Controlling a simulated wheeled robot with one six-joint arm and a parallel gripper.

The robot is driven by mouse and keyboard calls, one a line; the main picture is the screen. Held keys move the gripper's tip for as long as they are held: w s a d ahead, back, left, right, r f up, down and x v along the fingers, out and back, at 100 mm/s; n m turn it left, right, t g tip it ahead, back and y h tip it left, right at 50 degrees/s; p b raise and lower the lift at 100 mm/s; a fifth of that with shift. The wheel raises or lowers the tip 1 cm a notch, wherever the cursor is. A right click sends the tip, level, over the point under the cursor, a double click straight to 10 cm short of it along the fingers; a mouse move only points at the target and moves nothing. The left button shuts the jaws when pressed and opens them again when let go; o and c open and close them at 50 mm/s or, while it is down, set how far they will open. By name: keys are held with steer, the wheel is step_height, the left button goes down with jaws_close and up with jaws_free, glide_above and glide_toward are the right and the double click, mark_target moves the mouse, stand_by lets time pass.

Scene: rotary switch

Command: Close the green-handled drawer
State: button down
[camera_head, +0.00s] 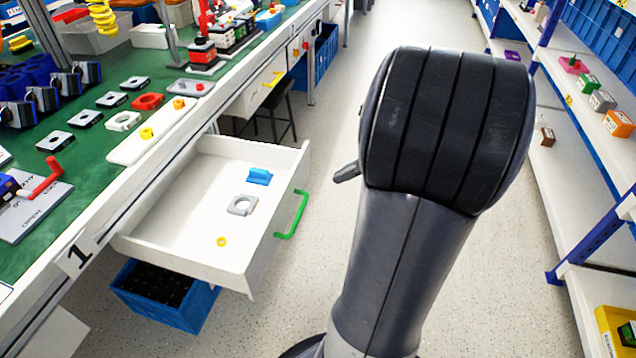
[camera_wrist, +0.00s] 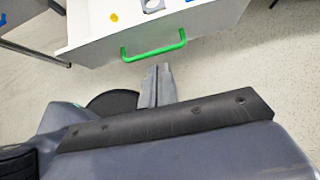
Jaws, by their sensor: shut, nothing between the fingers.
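The white drawer (camera_head: 180,215) is pulled out from under the green-topped workbench. Its green handle (camera_head: 292,214) is on the front panel, facing right in the head view. The handle also shows at the top of the wrist view (camera_wrist: 153,52). A blue part (camera_head: 259,176), a grey square part with a hole (camera_head: 242,205) and a small yellow ring (camera_head: 222,241) lie inside. My gripper (camera_wrist: 158,70) is shut and empty, just outside the handle with a small gap in the picture. In the head view my arm hides most of the gripper; a grey tip shows right of the handle.
A blue crate (camera_head: 165,297) sits below the drawer. The workbench (camera_head: 40,245) holds several parts. Another drawer front with a yellow handle (camera_head: 272,79) is farther along. Shelving (camera_head: 590,200) stands on the right. The speckled aisle floor (camera_head: 315,120) is clear.

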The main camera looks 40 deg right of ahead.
mark_target(286, 189)
steer(key=shift+w+a+r+b+x, duration=0.3)
steer(key=shift+b+x, duration=0.45)
steer(key=shift+x, duration=1.25)
steer(key=shift+w+a+r+b+x, duration=0.1)
steer(key=shift+w+r+b+x, duration=0.45)
steer(key=shift+x, duration=1.45)
steer(key=shift+a+r+b+x, duration=0.2)
steer(key=shift+b+x, duration=0.75)
steer(key=shift+x, duration=1)
steer(key=shift+w+a+p, duration=0.3)
steer(key=shift+w+p, duration=0.05)
steer(key=w+a+p, duration=1)
steer(key=w+a, duration=0.5)
steer(key=w, duration=0.5)
steer(key=shift+a, duration=0.25)
